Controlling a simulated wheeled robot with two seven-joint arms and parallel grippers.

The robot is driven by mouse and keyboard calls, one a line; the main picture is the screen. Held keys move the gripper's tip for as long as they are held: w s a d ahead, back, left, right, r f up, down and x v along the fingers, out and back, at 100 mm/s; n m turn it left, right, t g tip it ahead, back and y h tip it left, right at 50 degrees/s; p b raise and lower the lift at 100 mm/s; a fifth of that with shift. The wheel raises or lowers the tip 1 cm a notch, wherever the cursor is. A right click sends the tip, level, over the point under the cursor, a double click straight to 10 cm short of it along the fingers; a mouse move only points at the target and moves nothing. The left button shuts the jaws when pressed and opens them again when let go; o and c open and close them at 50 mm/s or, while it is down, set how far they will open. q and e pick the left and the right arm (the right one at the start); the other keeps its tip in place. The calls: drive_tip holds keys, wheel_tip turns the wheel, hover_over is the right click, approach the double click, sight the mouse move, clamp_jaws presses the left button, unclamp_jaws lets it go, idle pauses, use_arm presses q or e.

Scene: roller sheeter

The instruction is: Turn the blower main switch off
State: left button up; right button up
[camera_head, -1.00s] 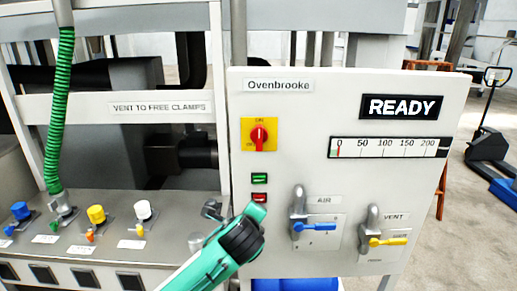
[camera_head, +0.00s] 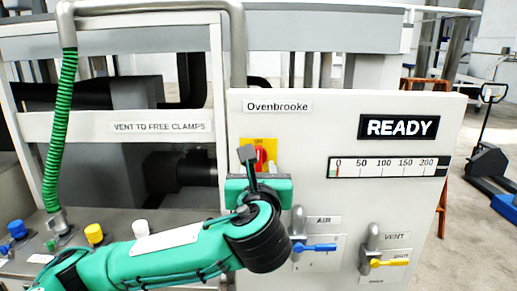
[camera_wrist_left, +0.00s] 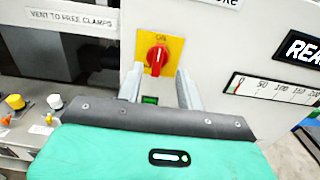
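The main switch (camera_head: 261,157) is a red rotary knob on a yellow plate on the white Ovenbrooke panel. In the head view my left gripper partly hides it. In the left wrist view the red knob (camera_wrist_left: 157,58) shows clearly, its handle close to vertical under the ON mark. My left gripper (camera_head: 258,165) is in front of the panel, just below the knob. In the left wrist view the two fingers of the left gripper (camera_wrist_left: 159,72) stand apart and empty, one to each side below the knob. Contact with it is not visible. My right gripper is not in view.
The panel also has a READY display (camera_head: 399,127), a gauge (camera_head: 388,167), a blue AIR lever (camera_head: 315,247) and a yellow VENT lever (camera_head: 388,262). A green button (camera_wrist_left: 150,100) shows between the fingers. A green coiled hose (camera_head: 60,140) hangs at left.

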sight(259, 151)
use_arm(q)
drive_tip(key=w+p, duration=0.2)
drive_tip(key=w, duration=0.7)
drive_tip(key=shift+w, duration=0.5)
drive_tip(key=shift+c, duration=0.3)
drive_tip(key=shift+f, duration=0.1)
clamp_jaws()
